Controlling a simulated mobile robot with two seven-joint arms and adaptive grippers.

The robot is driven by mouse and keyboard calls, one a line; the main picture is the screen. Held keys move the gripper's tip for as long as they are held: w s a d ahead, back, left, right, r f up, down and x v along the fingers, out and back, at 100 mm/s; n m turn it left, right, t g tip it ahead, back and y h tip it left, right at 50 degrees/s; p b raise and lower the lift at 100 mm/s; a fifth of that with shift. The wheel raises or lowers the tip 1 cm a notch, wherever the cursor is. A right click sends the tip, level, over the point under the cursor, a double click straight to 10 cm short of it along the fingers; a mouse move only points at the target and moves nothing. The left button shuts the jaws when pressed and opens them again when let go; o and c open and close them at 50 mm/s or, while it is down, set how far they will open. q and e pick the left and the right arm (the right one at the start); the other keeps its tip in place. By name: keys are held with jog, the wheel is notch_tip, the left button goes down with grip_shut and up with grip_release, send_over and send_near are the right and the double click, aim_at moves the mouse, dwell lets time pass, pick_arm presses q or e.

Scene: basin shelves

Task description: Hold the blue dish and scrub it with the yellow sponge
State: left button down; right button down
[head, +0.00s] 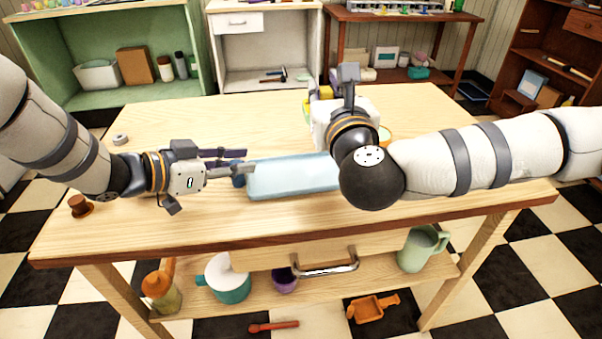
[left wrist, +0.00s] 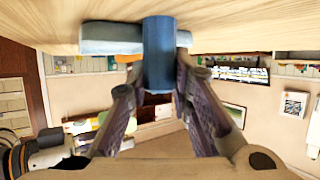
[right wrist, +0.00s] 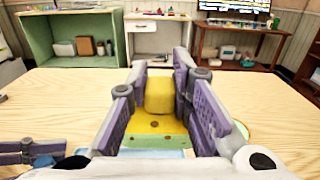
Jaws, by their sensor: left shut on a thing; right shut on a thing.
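The blue dish (left wrist: 158,58) shows in the left wrist view as a rounded blue piece between the fingers of my left gripper. In the head view, only a dark blue bit of it (head: 238,179) shows. My left gripper (head: 248,162) is shut on it, just left of a pale blue slab (head: 285,177) on the table. I cannot tell whether dish and slab touch. The yellow sponge (right wrist: 159,97) is between the fingers of my right gripper (right wrist: 159,75), which is shut on it near the table's middle. In the head view my right arm mostly hides that gripper.
In the right wrist view, a flat yellow piece with dark spots (right wrist: 150,128) lies beyond the slab. A brown hat-shaped object (head: 79,205) and a grey ring (head: 120,140) are at left. The table's front is clear.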

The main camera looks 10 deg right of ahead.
pick_arm(q)
jog(key=shift+f, duration=0.35)
jog(key=c, duration=1.4)
grip_release()
jog(key=shift+o, duration=0.2)
jog(key=shift+r, duration=0.15)
pick_arm(e)
jog(key=d, duration=0.1)
jog(key=d+r, duration=0.1)
jog(key=d, duration=0.1)
jog(key=d+r, duration=0.1)
jog(key=shift+w+d+r, duration=0.1)
jog(key=shift+d+r, duration=0.15)
jog(key=shift+d, duration=0.1)
pick_arm(q)
jog(key=shift+r, duration=0.2)
pick_arm(e)
jog(key=shift+r, duration=0.1)
pick_arm(q)
notch_tip(320, 180, up, 11)
jog(key=p, duration=0.1)
jog(key=shift+f, duration=0.15)
pick_arm(e)
jog(key=shift+t, duration=0.3)
jog(key=r, duration=0.4)
jog(key=shift+s, duration=0.35)
